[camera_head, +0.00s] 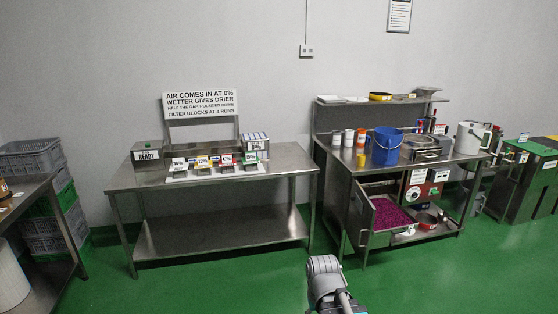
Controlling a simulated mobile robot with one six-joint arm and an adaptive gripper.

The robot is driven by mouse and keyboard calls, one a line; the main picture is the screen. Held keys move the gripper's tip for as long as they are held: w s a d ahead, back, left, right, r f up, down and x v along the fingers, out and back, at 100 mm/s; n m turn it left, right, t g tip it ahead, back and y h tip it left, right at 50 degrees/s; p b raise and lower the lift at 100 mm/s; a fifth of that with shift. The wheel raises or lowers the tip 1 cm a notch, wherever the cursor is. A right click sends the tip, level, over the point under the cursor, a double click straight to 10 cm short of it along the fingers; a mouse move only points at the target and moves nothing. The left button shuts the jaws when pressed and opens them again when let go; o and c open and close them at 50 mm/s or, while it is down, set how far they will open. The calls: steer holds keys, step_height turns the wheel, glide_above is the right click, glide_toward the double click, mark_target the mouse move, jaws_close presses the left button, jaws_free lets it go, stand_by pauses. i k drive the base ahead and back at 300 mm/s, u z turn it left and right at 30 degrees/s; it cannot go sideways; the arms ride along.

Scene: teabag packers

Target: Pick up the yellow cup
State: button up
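A small yellow cup (361,160) stands on the steel workbench (345,166) at the right, near its front left edge. It is tiny in this view, so its shape is hard to make out. Several white and reddish cups (349,138) stand just behind it, and a blue bucket (386,147) is to its right. A grey part of my arm rises at the bottom centre, on the near side of the workbench and well apart from the cup. No gripper fingers show.
An open drawer or door (384,227) with purple material juts out below the workbench front. A steel table (215,184) with a sign and small labelled items stands to the left. Grey crates (32,160) are stacked at the far left. The green floor (210,285) in front is clear.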

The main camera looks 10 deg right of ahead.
mark_target(361, 158)
steer(key=u, duration=0.05)
steer(key=i, duration=3.75)
steer(key=z, duration=0.55)
